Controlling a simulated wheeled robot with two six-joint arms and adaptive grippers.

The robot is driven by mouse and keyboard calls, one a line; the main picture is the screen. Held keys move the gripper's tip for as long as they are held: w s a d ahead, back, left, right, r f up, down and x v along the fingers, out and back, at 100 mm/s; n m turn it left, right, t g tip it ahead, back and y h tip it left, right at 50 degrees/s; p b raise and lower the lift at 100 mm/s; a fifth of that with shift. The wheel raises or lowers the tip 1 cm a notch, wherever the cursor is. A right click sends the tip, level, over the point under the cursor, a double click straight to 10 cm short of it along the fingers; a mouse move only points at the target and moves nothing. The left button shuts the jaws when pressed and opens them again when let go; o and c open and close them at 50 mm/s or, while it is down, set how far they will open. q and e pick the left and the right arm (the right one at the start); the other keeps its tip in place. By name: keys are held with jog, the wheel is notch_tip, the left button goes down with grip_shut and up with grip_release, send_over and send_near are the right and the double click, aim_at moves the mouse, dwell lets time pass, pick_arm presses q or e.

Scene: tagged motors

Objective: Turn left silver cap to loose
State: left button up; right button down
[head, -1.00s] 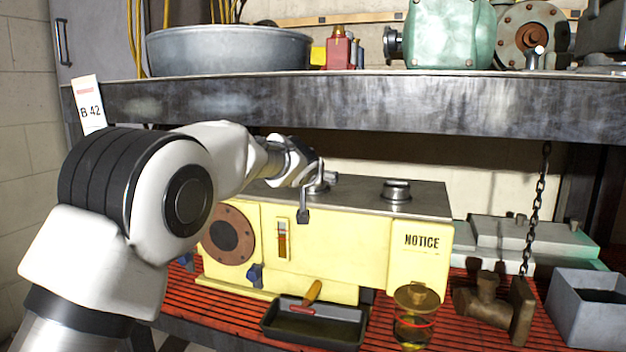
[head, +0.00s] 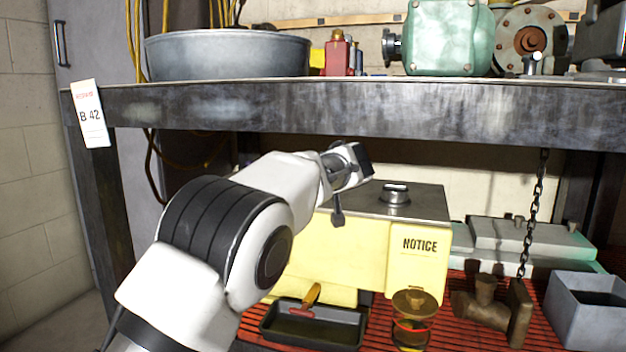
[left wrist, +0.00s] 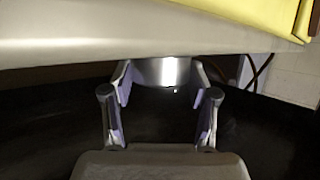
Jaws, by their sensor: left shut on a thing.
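The yellow motor box (head: 345,250) stands on the lower shelf with a dark grey top. Its left silver cap is hidden behind my left arm in the head view. In the left wrist view the shiny silver cap (left wrist: 158,72) sits between the two fingertips of my left gripper (left wrist: 162,80), which is shut on it. In the head view one dark finger of the left gripper (head: 338,212) shows below the wrist, over the box's front top edge. The right silver cap (head: 395,194) stands clear on the box top. My right gripper is not in view.
The upper metal shelf (head: 350,108) runs just above my wrist. A black tray (head: 315,335) and a glass jar (head: 413,320) stand before the box. A chain (head: 533,210) hangs at the right, near a grey bin (head: 590,305).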

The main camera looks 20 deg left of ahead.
pick_arm(q)
jog(key=o, duration=1.2)
jog(key=shift+f, duration=0.1)
jog(key=shift+c, duration=0.2)
